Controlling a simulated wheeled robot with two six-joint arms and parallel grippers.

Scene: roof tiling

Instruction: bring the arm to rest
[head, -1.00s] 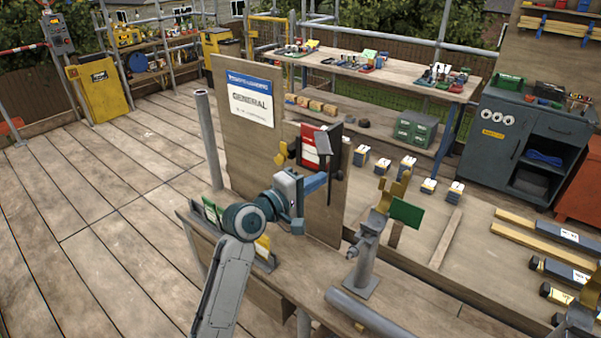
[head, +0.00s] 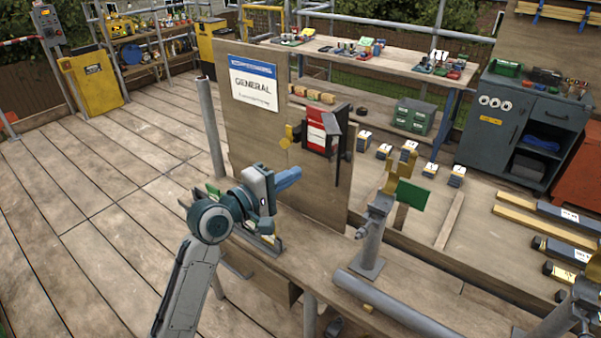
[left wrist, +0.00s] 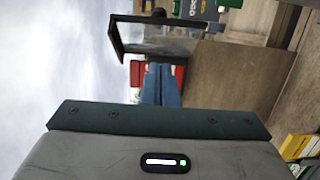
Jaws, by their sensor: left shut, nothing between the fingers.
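My left gripper (head: 290,178) is in the middle of the head view, in front of the wooden board (head: 230,165). Its blue fingers are shut and empty and point right, toward the board. They also show in the left wrist view (left wrist: 160,88), side by side above the dark green edge of my gripper body. My left arm is bent and comes up from the bottom left. My right gripper is not in view.
The board carries a GENERAL sign (head: 254,88), a yellow fitting (head: 287,138) and a red item in a dark holder (head: 316,131). A grey stand (head: 372,240) with a green tag (head: 413,195) stands to the right. Open decking lies left.

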